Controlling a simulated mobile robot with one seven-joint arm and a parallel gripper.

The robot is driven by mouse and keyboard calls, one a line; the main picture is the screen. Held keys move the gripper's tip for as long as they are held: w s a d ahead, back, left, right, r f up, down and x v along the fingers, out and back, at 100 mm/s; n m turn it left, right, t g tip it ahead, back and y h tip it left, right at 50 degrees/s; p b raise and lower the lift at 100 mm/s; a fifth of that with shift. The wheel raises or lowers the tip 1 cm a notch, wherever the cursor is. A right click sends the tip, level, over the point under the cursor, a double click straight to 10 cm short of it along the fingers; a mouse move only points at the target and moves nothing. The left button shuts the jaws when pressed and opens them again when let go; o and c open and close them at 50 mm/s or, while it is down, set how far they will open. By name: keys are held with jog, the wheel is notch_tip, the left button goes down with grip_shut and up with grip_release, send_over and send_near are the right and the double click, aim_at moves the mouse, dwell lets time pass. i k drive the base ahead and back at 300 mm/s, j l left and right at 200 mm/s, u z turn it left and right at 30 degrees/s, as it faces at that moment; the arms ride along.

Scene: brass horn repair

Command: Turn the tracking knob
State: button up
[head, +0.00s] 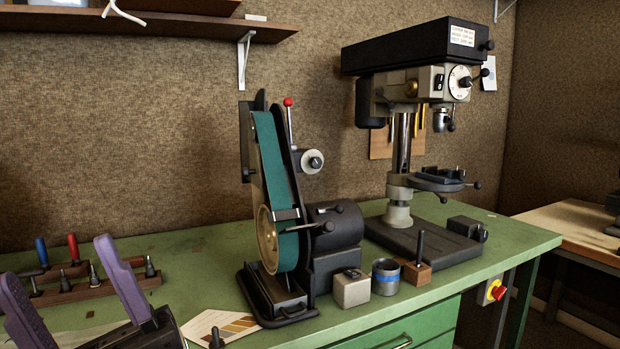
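A belt grinder (285,215) with a green belt stands on the green bench. A round grey knob with a dark centre (312,161), which looks like the tracking knob, sticks out on the right of its upper part. A lever with a red ball (288,103) rises just left of and above the knob. My gripper (57,262) is at the lower left, its two purple fingers pointing up and wide apart. Nothing is between them. It is well left of and below the knob, touching nothing that I can see.
A drill press (403,150) stands behind right. A grey block (351,287), a blue-banded cup (386,277) and a wooden block with a dark peg (417,272) line the front edge. A tool rack (75,282) is behind my gripper. A shelf (200,25) hangs above.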

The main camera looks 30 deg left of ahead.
aim_at(315, 163)
jog(key=j+z, duration=0.15)
jog(key=j, duration=1.35)
jog(key=i, duration=0.55)
